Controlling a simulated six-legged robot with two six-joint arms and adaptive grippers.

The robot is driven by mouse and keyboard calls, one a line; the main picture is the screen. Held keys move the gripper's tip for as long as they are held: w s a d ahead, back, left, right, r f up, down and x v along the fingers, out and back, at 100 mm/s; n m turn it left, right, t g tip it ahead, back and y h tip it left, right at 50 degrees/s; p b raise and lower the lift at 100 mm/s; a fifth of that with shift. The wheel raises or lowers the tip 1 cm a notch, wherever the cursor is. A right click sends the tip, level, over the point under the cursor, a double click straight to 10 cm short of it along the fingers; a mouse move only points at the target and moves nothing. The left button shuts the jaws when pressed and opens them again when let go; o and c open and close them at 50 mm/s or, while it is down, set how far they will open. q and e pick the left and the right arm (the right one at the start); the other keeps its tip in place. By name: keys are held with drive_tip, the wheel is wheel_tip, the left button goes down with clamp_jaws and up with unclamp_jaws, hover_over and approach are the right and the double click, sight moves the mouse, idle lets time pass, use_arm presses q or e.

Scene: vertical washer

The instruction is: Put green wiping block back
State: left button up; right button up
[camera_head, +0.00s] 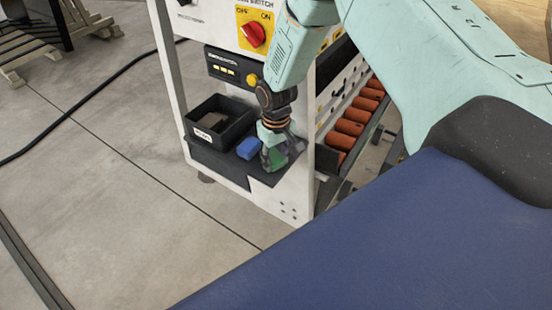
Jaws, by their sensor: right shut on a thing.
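My right gripper (278,152) reaches down to the lower shelf of the white machine and is shut on the green wiping block (283,159). Only small green parts of the block show between the dark fingers. The block is at the right end of the dark shelf (222,166); I cannot tell whether it touches the shelf. A blue block (248,148) lies on the shelf just left of the gripper. My left gripper is out of view.
A black open bin (225,133) with a label stands on the shelf left of the blue block. A panel with a red switch (253,35) is above. The machine's white corner post (303,150) is close to the gripper's right. Orange-red rollers (349,128) are further right.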

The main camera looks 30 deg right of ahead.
drive_tip(key=shift+a, duration=0.15)
drive_tip(key=shift+f, duration=0.1)
drive_tip(key=o, duration=0.7)
drive_tip(key=shift+s, duration=0.1)
drive_tip(key=o, duration=0.4)
drive_tip(key=shift+c, duration=0.2)
drive_tip(key=shift+o, duration=0.2)
